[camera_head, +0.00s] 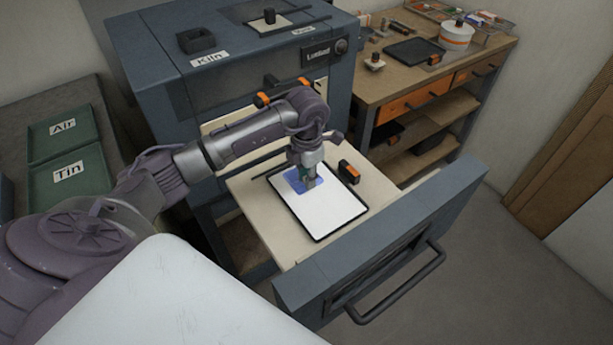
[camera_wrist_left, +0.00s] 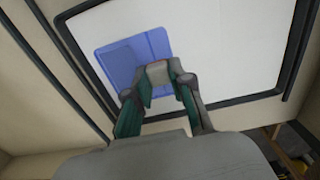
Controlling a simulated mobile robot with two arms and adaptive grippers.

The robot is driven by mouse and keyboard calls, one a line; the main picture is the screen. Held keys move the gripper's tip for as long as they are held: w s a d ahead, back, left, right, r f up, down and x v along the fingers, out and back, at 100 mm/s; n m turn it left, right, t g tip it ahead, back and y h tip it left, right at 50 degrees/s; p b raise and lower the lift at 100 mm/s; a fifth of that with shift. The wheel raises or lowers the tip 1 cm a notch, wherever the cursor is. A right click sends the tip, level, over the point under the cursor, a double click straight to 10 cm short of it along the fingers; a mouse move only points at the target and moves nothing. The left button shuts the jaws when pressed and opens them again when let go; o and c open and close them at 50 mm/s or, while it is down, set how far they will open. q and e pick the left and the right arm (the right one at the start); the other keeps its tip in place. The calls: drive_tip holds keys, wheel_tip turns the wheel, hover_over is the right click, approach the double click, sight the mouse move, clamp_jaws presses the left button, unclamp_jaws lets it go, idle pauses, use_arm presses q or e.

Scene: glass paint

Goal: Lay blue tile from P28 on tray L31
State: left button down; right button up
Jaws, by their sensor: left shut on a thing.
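A translucent blue tile (camera_head: 295,180) is at the far left part of a white, black-rimmed tray (camera_head: 335,212) in the pulled-out kiln drawer. In the left wrist view the tile (camera_wrist_left: 118,68) shows a darker blue square within it, and the tray (camera_wrist_left: 225,50) fills the middle. My left gripper (camera_head: 309,181) points down at the tile's right edge. In the wrist view its fingertips (camera_wrist_left: 158,82) are closed on a small pale grey block (camera_wrist_left: 158,73) at the tile. I cannot tell whether the tile rests fully on the tray. No tray number is readable. My right gripper is not in view.
The drawer front (camera_head: 385,240) with its handle stands at the near side. A black-and-orange block (camera_head: 349,172) sits beside the tray. Kiln (camera_head: 225,85) is behind. Green Air (camera_head: 62,128) and Tin (camera_head: 68,173) trays lie left; a cluttered workbench (camera_head: 400,80) stands behind right.

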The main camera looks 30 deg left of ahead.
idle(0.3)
use_arm(q)
drive_tip(key=c, duration=0.9)
unclamp_jaws()
drive_tip(key=shift+c, duration=0.2)
drive_tip(key=shift+r, duration=0.1)
drive_tip(key=shift+r+p, duration=2.2)
drive_tip(key=shift+r, duration=1.2)
